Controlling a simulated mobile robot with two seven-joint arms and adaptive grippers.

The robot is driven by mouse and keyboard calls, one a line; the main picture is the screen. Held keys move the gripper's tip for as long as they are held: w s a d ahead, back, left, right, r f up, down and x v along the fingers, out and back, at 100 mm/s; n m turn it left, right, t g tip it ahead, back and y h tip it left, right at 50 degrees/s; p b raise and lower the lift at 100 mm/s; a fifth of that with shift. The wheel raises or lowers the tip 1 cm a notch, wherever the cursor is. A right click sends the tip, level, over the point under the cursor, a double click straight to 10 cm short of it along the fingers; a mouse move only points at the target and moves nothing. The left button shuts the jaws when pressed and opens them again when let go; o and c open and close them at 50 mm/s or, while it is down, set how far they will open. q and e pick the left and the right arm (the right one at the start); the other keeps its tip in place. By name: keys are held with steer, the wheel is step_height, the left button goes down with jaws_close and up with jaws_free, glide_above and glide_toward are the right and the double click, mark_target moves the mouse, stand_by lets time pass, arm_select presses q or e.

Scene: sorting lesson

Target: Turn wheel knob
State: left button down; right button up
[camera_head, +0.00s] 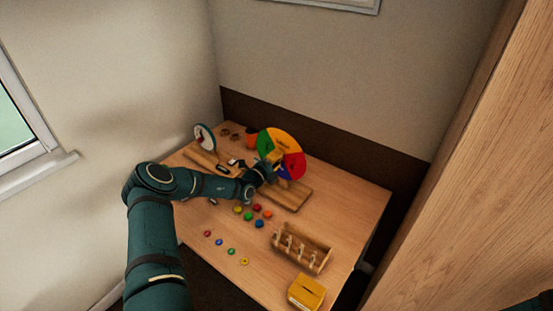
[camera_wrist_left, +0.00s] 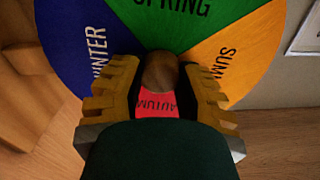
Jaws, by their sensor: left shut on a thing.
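The season wheel (camera_head: 289,143) stands upright on a wooden base (camera_head: 292,197) near the back of the table. It has green, orange, red and blue sectors. In the left wrist view the wheel (camera_wrist_left: 172,28) shows WINTER on blue, SPRING on green, SUMMER on orange and part of AUTUMN on red. A round brown knob (camera_wrist_left: 160,73) sits in front of the wheel's face. My left gripper (camera_head: 273,163) is at the wheel, its yellow-brown fingers shut on the knob from both sides. The fingers and wrist hide much of the lower wheel. My right gripper is not in view.
Several coloured discs (camera_head: 248,216) lie on the table (camera_head: 352,205) in front of the wheel. A wooden peg rack (camera_head: 301,252) and a yellow box (camera_head: 306,291) stand at the front right. A round mirror-like disc (camera_head: 204,138) and an orange cup (camera_head: 251,137) stand behind.

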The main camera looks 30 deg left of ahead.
arm_select(q)
steer(key=shift+r+n, duration=0.15)
steer(key=shift+n, duration=0.85)
steer(key=shift+w, duration=0.1)
steer(key=c, duration=0.5)
jaws_free()
steer(key=shift+c, duration=0.2)
steer(key=s, duration=1.2)
steer(key=shift+a, duration=0.4)
steer(key=shift+s+f, duration=0.1)
steer(key=shift+f, duration=0.1)
